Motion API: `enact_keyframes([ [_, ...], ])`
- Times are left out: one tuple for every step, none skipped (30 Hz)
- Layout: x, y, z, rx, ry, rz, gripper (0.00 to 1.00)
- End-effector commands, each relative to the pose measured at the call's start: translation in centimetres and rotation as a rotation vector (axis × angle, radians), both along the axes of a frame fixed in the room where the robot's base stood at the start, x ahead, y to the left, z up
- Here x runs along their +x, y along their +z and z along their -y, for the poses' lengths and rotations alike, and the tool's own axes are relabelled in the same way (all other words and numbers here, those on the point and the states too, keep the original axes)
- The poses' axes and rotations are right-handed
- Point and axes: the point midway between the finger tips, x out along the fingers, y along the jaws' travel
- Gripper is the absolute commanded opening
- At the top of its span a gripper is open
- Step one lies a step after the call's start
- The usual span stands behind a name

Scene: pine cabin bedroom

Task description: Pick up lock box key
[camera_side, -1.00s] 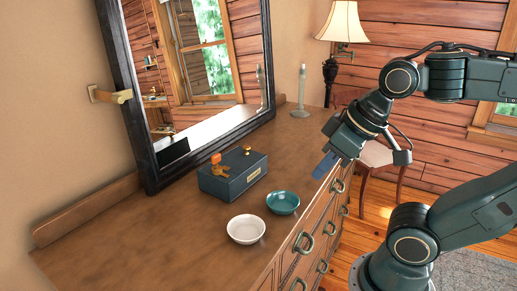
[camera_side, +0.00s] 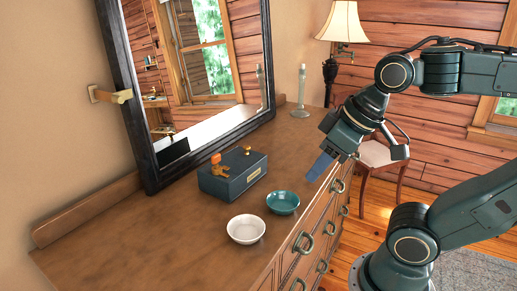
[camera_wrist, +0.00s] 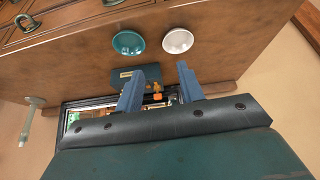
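A dark blue-grey lock box (camera_side: 236,180) stands on the wooden dresser top, in front of the mirror. A key with an orange head (camera_side: 216,159) and brass-coloured lower part sits upright at its top. A small brass-coloured piece with an orange top (camera_side: 247,150) is farther along the box. My gripper (camera_side: 318,168) is in the air to the right of the box, near the dresser's front edge, apart from it. In the wrist view my gripper (camera_wrist: 160,70) is open and empty; the box (camera_wrist: 122,76) and an orange part (camera_wrist: 157,97) show beyond its fingers, partly hidden.
A white bowl (camera_side: 246,230) and a teal bowl (camera_side: 283,203) stand in front of the box. The tall framed mirror (camera_side: 151,158) is close behind it. A pale glass candlestick (camera_side: 301,92) stands farther back. The dresser top's left part (camera_side: 130,238) is clear.

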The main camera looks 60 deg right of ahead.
Motion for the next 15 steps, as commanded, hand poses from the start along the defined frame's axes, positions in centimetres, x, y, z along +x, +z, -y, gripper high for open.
enact_keyframes([
  [0.4, 0.4, 0.0, -0.010, 0.016, -0.008, 0.38],
  [0.7, 0.6, 0.1, -0.017, 0.029, -0.013, 0.38],
  [1.2, 1.0, 0.1, -0.028, 0.050, -0.021, 0.38],
  [1.5, 1.3, 0.1, -0.038, 0.068, -0.027, 0.38],
  [1.9, 1.6, 0.2, -0.047, 0.087, -0.035, 0.38],
  [2.5, 2.1, 0.2, -0.062, 0.115, -0.046, 0.38],
  [3.1, 2.4, 0.3, -0.073, 0.139, -0.054, 0.38],
  [3.6, 2.8, 0.3, -0.085, 0.163, -0.063, 0.38],
  [4.3, 3.3, 0.4, -0.101, 0.197, -0.075, 0.38],
  [4.9, 3.6, 0.5, -0.114, 0.225, -0.085, 0.38],
  [5.5, 4.0, 0.5, -0.125, 0.252, -0.096, 0.38],
  [6.3, 4.4, 0.6, -0.141, 0.288, -0.108, 0.38],
  [6.9, 4.7, 0.7, -0.152, 0.317, -0.119, 0.38],
  [7.5, 5.0, 0.8, -0.163, 0.343, -0.128, 0.38],
  [8.3, 5.3, 0.9, -0.176, 0.379, -0.140, 0.38],
])
